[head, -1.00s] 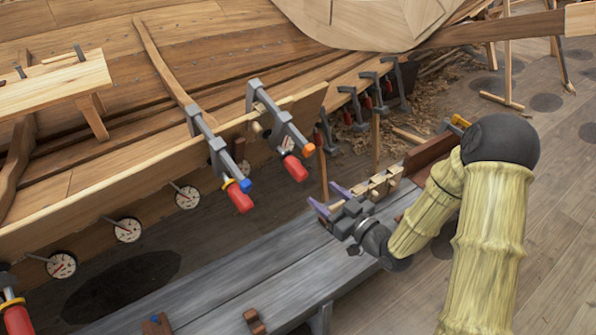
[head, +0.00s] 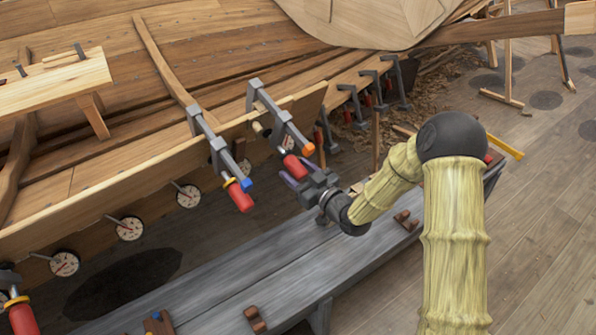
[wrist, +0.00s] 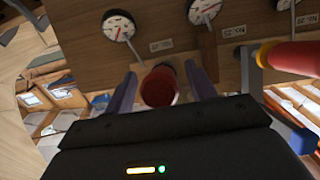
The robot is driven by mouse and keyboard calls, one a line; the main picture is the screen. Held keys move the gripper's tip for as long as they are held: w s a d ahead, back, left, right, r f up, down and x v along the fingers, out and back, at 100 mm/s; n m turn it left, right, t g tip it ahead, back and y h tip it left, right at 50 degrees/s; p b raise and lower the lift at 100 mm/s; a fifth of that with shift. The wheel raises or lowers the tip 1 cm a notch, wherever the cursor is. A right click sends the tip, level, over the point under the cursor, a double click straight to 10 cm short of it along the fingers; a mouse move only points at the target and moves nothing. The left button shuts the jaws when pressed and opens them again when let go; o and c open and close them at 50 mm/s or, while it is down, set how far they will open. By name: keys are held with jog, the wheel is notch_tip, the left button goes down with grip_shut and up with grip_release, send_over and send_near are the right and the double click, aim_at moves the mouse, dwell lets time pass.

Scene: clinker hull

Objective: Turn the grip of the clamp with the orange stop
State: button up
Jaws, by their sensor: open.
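The clamp with the orange stop (head: 308,149) hangs over the upper edge of the hull planking, its grey bar (head: 281,117) slanting down to the right. Its red grip (head: 294,167) is below the planking edge. My gripper (head: 293,173) is at this grip, its purple fingers spread. In the wrist view, the red grip (wrist: 159,87) shows end-on between my two open fingers (wrist: 160,72), with a visible gap on the right. I cannot tell whether the left finger touches it.
A similar clamp with a blue stop (head: 246,184) and red grip (head: 239,196) is close on the left. It also shows in the wrist view (wrist: 297,58). Round dials (head: 187,196) line the hull. A grey bench (head: 240,275) runs below my arm.

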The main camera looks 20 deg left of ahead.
jog(key=c, duration=1)
jog(key=shift+m+g+y, duration=0.5)
jog(key=shift+m+g, duration=0.1)
jog(key=shift+m, duration=0.2)
jog(key=m+g+y, duration=0.1)
jog(key=m+g, duration=0.1)
jog(key=shift+m, duration=0.3)
jog(key=shift+m+g+y, duration=0.7)
jog(key=shift+m+y, duration=0.2)
jog(key=shift+m, duration=0.3)
jog(key=shift+s+m+g+y, duration=0.1)
jog(key=shift+m+g+y, duration=0.55)
jog(key=shift+m, duration=0.65)
